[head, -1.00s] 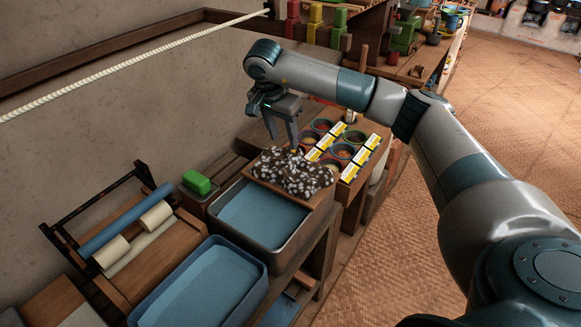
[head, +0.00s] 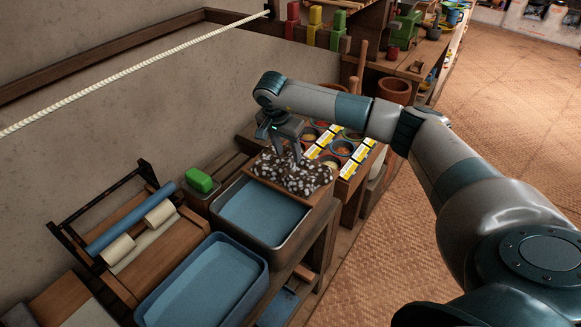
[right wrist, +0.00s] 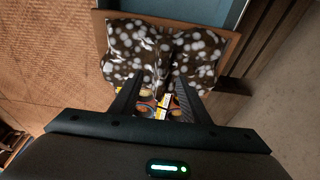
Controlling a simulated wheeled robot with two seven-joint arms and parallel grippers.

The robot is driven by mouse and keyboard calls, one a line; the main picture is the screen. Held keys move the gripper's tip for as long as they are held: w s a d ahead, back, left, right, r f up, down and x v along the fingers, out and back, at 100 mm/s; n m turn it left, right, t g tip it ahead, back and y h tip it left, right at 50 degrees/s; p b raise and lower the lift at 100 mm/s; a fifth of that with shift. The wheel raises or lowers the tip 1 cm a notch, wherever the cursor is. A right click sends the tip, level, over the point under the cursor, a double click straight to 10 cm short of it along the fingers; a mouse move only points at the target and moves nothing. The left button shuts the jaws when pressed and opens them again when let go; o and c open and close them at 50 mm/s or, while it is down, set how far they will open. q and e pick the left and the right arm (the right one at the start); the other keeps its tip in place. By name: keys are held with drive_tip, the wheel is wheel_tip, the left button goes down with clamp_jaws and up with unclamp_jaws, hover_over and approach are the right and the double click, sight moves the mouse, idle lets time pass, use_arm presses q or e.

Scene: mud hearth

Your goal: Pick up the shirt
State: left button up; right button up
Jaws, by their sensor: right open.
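The shirt (head: 305,178) is dark brown with white spots. It lies bunched on a wooden board at the far end of the washing basin. In the right wrist view the shirt (right wrist: 200,50) spreads in folds across the board. My right gripper (head: 288,156) is open and points down at the shirt's far left part. In the right wrist view the fingers of this gripper (right wrist: 158,80) are apart, with shirt cloth showing between and beyond their tips. I cannot tell whether they touch it. My left gripper is not in view.
A grey basin of blue water (head: 262,215) adjoins the board, with a blue tub (head: 203,282) nearer. A green block (head: 199,180) sits left of the basin. Bowls with yellow-and-white cards (head: 357,156) stand just behind the shirt. A rope (head: 130,66) runs along the wall.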

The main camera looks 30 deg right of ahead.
sight(290, 159)
drive_tip(key=p+x, duration=0.2)
drive_tip(key=x, duration=0.1)
drive_tip(key=shift+w+d+f, duration=0.15)
drive_tip(key=shift+w+f, duration=0.05)
drive_tip(key=shift+w, duration=0.05)
drive_tip(key=shift+w+d+f, duration=0.1)
drive_tip(key=shift+d+f, duration=0.05)
drive_tip(key=shift+f, duration=0.45)
drive_tip(key=c, duration=1)
